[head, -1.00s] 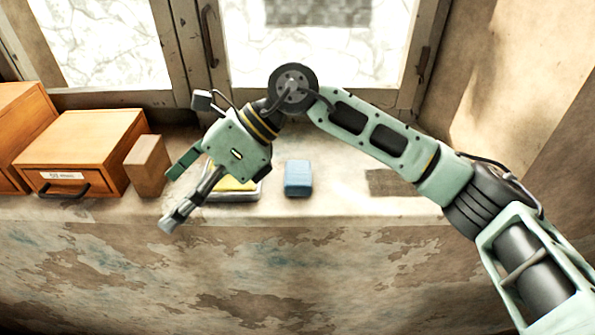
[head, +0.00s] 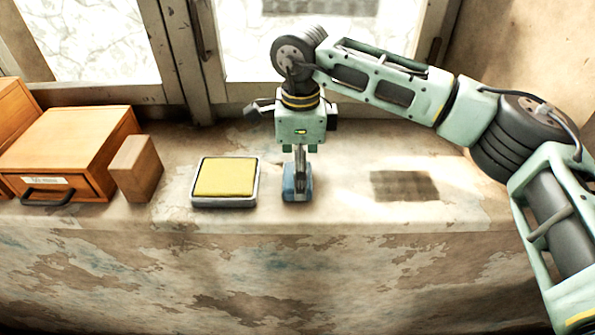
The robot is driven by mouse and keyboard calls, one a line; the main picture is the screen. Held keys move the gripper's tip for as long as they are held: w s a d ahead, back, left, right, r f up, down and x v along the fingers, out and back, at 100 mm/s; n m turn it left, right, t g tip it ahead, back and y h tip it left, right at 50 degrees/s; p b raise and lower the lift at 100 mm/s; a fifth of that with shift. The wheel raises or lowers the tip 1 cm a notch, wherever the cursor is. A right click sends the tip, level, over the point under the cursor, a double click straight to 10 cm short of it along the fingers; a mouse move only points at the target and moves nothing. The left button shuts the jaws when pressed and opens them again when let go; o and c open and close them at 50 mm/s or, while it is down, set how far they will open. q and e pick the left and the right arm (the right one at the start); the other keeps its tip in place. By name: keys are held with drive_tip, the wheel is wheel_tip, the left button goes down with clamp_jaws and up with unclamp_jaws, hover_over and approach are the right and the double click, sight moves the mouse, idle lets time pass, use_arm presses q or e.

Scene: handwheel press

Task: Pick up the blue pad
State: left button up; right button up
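The blue pad (head: 289,188) is a small blue block on the stone ledge, right of a yellow pad in a metal tray. My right gripper (head: 300,178) points straight down at the blue pad from above. One grey finger shows in front of the pad and covers its middle. The fingers line up with my view, so I cannot tell whether they are open or shut on it. The pad appears to rest on the ledge. My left gripper is not in view.
The yellow pad (head: 225,177) in its metal tray (head: 224,203) lies just left of the blue pad. A wooden block (head: 136,169) and a wooden drawer box (head: 75,150) stand further left. The window (head: 300,60) is behind. The ledge (head: 345,205) is clear to the right.

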drive_tip(key=shift+f, duration=0.95)
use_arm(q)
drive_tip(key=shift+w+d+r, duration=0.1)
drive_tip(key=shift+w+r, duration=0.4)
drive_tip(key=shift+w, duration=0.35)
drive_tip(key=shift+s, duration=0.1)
use_arm(e)
drive_tip(key=shift+c, duration=0.3)
drive_tip(key=c, duration=0.5)
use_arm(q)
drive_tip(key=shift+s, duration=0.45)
use_arm(e)
drive_tip(key=c, duration=0.7)
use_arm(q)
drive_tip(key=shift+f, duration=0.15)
use_arm(e)
drive_tip(key=shift+r, duration=0.15)
